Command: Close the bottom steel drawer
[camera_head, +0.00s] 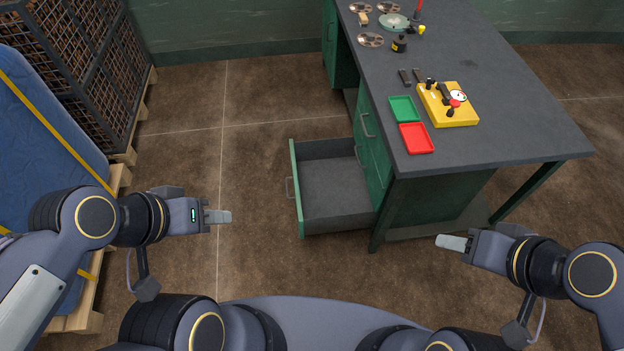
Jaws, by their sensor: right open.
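The bottom steel drawer (296,190) is pulled well out of the green desk (400,200), towards the left. Its grey inside looks empty, and its handle (289,188) is on the left-facing front panel. My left gripper (222,216) is left of the drawer front, apart from it and pointing right towards it. Its fingers overlap in this view, so I cannot tell its opening. My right gripper (448,242) is open and empty, near the desk's front side, pointing left and apart from the drawer.
The dark desktop holds a green tray (403,108), a red tray (416,138), a yellow box (448,105) and several small items. A blue padded bulk bag (50,130) and a wire cage (75,60) stand on the left. Open brown floor lies left of the drawer.

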